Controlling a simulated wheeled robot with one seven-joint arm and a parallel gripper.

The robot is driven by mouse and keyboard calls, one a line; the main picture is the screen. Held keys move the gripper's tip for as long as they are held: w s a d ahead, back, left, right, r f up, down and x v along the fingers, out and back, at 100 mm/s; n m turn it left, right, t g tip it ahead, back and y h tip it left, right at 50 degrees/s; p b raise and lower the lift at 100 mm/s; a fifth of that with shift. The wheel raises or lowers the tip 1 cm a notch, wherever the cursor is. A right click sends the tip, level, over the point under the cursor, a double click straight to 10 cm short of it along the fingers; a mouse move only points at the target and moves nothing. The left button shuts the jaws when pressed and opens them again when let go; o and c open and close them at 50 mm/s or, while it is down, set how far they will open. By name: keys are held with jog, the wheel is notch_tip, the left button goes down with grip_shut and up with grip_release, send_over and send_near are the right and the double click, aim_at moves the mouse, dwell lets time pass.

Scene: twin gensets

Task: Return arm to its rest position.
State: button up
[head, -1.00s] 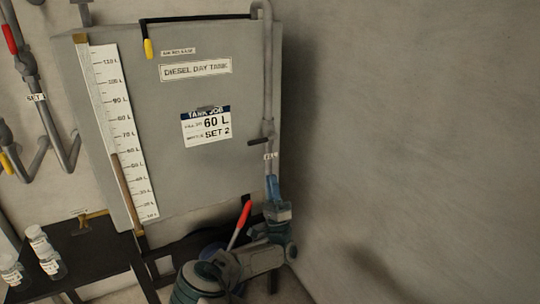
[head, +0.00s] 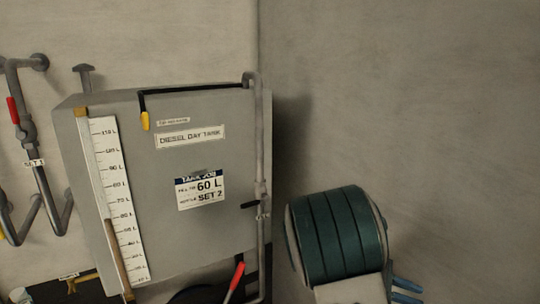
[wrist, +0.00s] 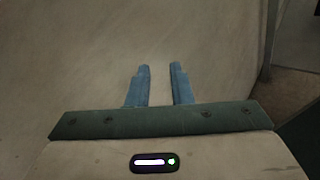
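My gripper (wrist: 158,82) shows in the wrist view with its two blue fingers apart and nothing between them. Only bare pale surface lies beyond the fingertips. In the head view, my arm is raised at the lower right, in front of the bare wall. A teal ribbed part of it is close to the camera, and blue gripper fingers (head: 407,291) show at the bottom edge. The arm is clear of the grey diesel day tank (head: 150,220) to its left.
A vertical pipe (head: 261,150) runs down the tank's right edge. A red-handled lever (head: 236,281) sticks up below the tank. A level scale (head: 115,185) is on the tank's left. Pipes with a red-handled valve (head: 13,110) are at far left. The wall at right (head: 430,100) is bare.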

jog(key=s+a+r+m+t+y+p, duration=0.2)
jog(key=s+a+r+m+t+y, duration=0.1)
jog(key=s+a+y, duration=0.4)
jog(key=s+a+r+m+t+y+p, duration=0.2)
jog(key=s+a+r+m+t+y, duration=0.1)
jog(key=s+a+r+m+y, duration=0.2)
jog(key=s+a+m+y, duration=0.2)
jog(key=a, duration=0.2)
jog(key=shift+a+m+y+p, duration=0.3)
jog(key=shift+a+m, duration=0.1)
